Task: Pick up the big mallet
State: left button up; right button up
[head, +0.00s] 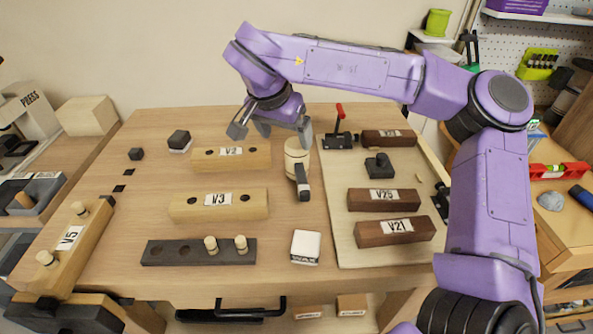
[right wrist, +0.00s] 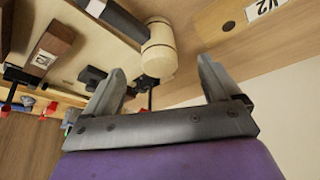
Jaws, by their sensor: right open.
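The mallet (head: 297,158) lies on the bench with a pale, barrel-shaped wooden head and a dark handle pointing toward the front. It also shows in the right wrist view (right wrist: 159,50), its handle running to the upper left. It is the only mallet I can make out. My right gripper (head: 271,130) is open and empty, above the back of the bench, behind and left of the mallet head. In the right wrist view its fingers (right wrist: 162,70) are spread apart, with the mallet head beyond the gap. My left gripper is not in view.
Wooden blocks V2 (head: 262,158) and V3 (head: 247,207) lie left of the mallet. A white box (head: 305,247) sits in front of it. A pale board (head: 340,180) on the right holds dark blocks and a red-handled clamp (head: 339,125). A dark peg strip (head: 180,253) lies front left.

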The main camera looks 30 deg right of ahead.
aim_at(297, 143)
jog(key=x, duration=0.5)
jog(key=d+x, duration=0.1)
jog(key=x, duration=0.3)
jog(key=shift+w+d+f+b, duration=0.1)
jog(key=shift+d+f+b, duration=0.1)
jog(key=shift+d+b, duration=0.1)
jog(key=shift+a, duration=0.15)
jog(key=c, duration=1.2)
jog(key=shift+r, duration=0.15)
jog(key=shift+r, duration=0.3)
notch_tip(297, 143, up, 3)
jog(key=shift+r, duration=0.15)
jog(key=s+r, duration=0.1)
jog(key=s+a+r, duration=0.1)
jog(key=r, duration=0.1)
jog(key=s+r+p, duration=0.1)
jog(key=s, duration=0.1)
jog(key=shift+a+r, duration=0.25)
jog(key=shift+r, duration=0.05)
jog(key=s+a+r, duration=0.1)
jog(key=s, duration=0.2)
jog(key=s+a+r, duration=0.1)
jog(key=s+r, duration=0.1)
jog(key=s, duration=0.1)
jog(key=s+a+r, duration=0.1)
jog(key=s, duration=0.2)
jog(key=shift+a+r, duration=0.15)
jog(key=shift+a, duration=0.15)
